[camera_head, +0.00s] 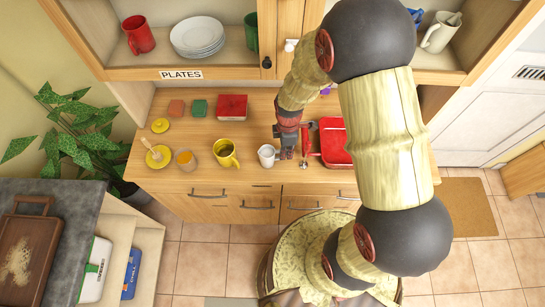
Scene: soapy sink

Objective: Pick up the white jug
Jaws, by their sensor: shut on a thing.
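The small white jug (266,156) stands upright at the front of the wooden counter, to the right of a yellow mug (226,153). My gripper (287,153) reaches down from above at the jug's right side, where its handle is. The fingers are close together and shut on the jug at that side. The exact contact is too small to see. The jug appears to be on or just above the counter; I cannot tell which.
A red basin (335,150) lies right of my gripper, partly behind my arm. A glass (186,159) and a yellow dish (159,156) stand at the left. A red box (232,107) is behind. Another white pitcher (440,32) is in the upper right cupboard.

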